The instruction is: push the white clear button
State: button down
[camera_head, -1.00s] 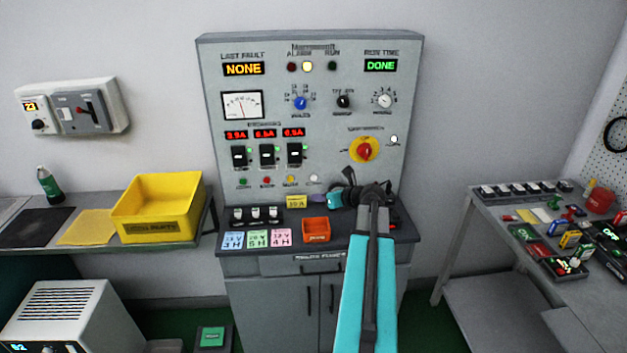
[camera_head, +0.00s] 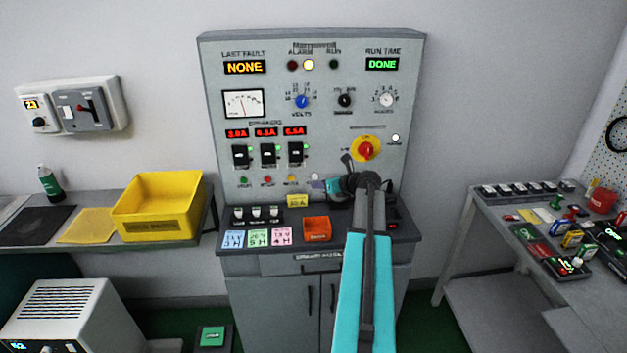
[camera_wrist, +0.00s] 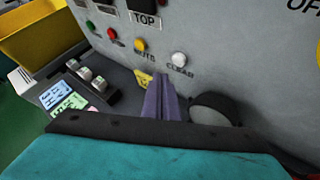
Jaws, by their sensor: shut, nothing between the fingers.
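The white clear button (camera_wrist: 180,60) sits on the grey panel, right of the yellow button, with the label CLEAR below it in the wrist view. In the head view the clear button (camera_head: 314,177) is a small pale spot just above my gripper's tip. My gripper (camera_wrist: 162,77) shows its purple fingers closed together and empty. In the wrist view the fingertips stand below and slightly left of the button, with a gap in the picture. In the head view my gripper (camera_head: 318,187) is low before the panel; whether it touches the panel cannot be told.
A yellow button (camera_wrist: 139,45), a red button (camera_wrist: 112,33) and a green button (camera_head: 243,181) line up left of it. An orange bin (camera_head: 317,229) and coloured cards stand on the ledge below.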

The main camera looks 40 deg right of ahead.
jog(key=shift+w+d, duration=0.65)
jog(key=shift+w, duration=0.1)
jog(key=shift+w+d+p, duration=0.55)
jog(key=shift+w+p, duration=0.05)
jog(key=shift+p, duration=0.15)
dwell(2.8)
jog(key=shift+s+a, duration=0.1)
jog(key=shift+s, duration=0.05)
jog(key=shift+s+a, duration=0.45)
jog(key=shift+s, duration=0.05)
jog(key=shift+s+a, duration=0.1)
dwell(0.5)
jog(key=s+a+p, duration=0.1)
jog(key=s+a, duration=0.2)
jog(key=shift+s, duration=0.35)
dwell(0.8)
jog(key=shift+s, duration=0.1)
